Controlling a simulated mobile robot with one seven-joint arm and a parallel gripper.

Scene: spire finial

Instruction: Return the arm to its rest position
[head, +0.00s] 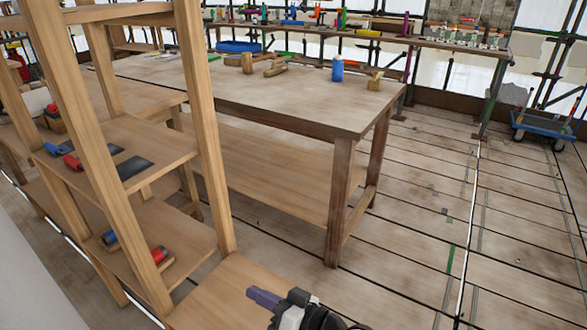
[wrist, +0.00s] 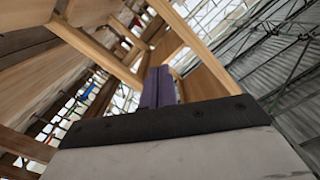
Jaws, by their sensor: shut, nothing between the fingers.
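My gripper (head: 264,298) shows at the bottom middle of the head view, low in front of the wooden shelf unit. Its purple fingers are together and hold nothing. In the wrist view the purple fingers (wrist: 158,87) stand side by side, pressed shut, with wooden beams and a metal framework behind them. Only the end of my arm shows in the head view; the rest is out of frame.
A wooden shelf unit (head: 215,130) with red and blue items stands close at the left. A wooden workbench (head: 300,100) carries a blue can (head: 337,70) and wooden pieces. A blue cart (head: 543,125) stands far right.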

